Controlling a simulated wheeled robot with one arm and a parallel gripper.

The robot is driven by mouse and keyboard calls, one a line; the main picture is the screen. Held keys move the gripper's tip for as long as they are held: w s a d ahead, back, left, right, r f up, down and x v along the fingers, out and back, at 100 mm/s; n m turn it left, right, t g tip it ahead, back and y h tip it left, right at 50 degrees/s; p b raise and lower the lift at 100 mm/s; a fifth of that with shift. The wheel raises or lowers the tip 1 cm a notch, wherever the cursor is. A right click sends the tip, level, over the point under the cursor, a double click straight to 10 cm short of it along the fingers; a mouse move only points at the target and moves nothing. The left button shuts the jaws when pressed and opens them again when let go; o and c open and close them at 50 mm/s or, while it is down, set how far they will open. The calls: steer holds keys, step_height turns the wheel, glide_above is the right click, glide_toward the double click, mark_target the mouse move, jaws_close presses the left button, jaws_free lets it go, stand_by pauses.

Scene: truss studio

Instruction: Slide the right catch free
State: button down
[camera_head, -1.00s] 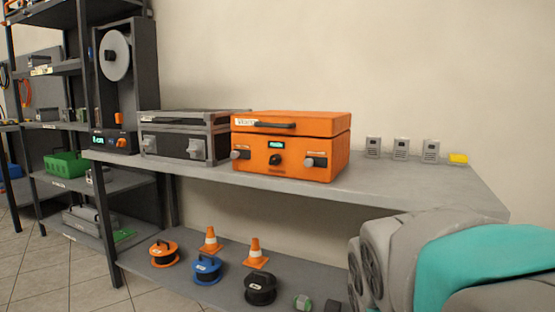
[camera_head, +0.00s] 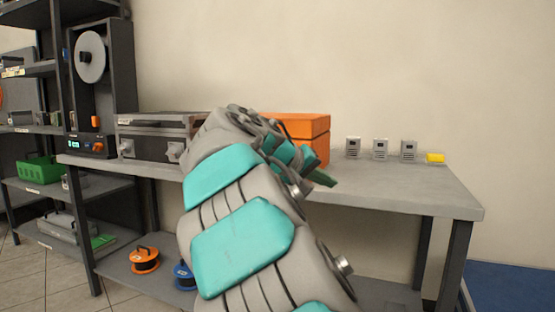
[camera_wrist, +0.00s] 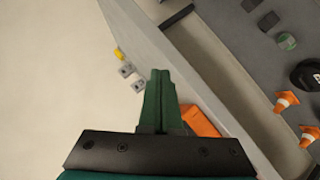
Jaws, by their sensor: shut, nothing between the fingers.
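The orange case (camera_head: 315,135) stands on the workbench, and my arm covers its front and left side in the head view. Its right catch is hidden there. A corner of the orange case shows in the wrist view (camera_wrist: 201,121), right of my fingers. My gripper (camera_head: 322,179) has its dark green fingers near the case's lower right side in the head view; I cannot tell if they touch it. In the wrist view, the gripper fingers (camera_wrist: 159,76) are together and empty. The grey case (camera_head: 150,140) with two front latches stands to the left.
Several small grey boxes (camera_head: 380,149) and a yellow block (camera_head: 436,158) stand at the back right of the grey workbench (camera_head: 430,195).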

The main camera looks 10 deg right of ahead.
steer(key=w+a+r+n+t, duration=0.1)
steer(key=w+a+r+t, duration=0.1)
steer(key=w+a, duration=0.3)
steer(key=w+a+r+n+t, duration=0.2)
steer(key=w+a+r+t, duration=0.1)
steer(key=a, duration=1)
steer(key=shift+w+a+r+t, duration=0.15)
steer(key=shift+w+r+t, duration=0.3)
steer(key=shift+w, duration=0.8)
steer(key=shift+f, duration=0.1)
steer(key=w+d+f+b, duration=0.1)
steer(key=w+d+f, duration=0.3)
steer(key=d, duration=0.5)
steer(key=shift+w+d, duration=0.15)
steer(key=shift+w, duration=0.75)
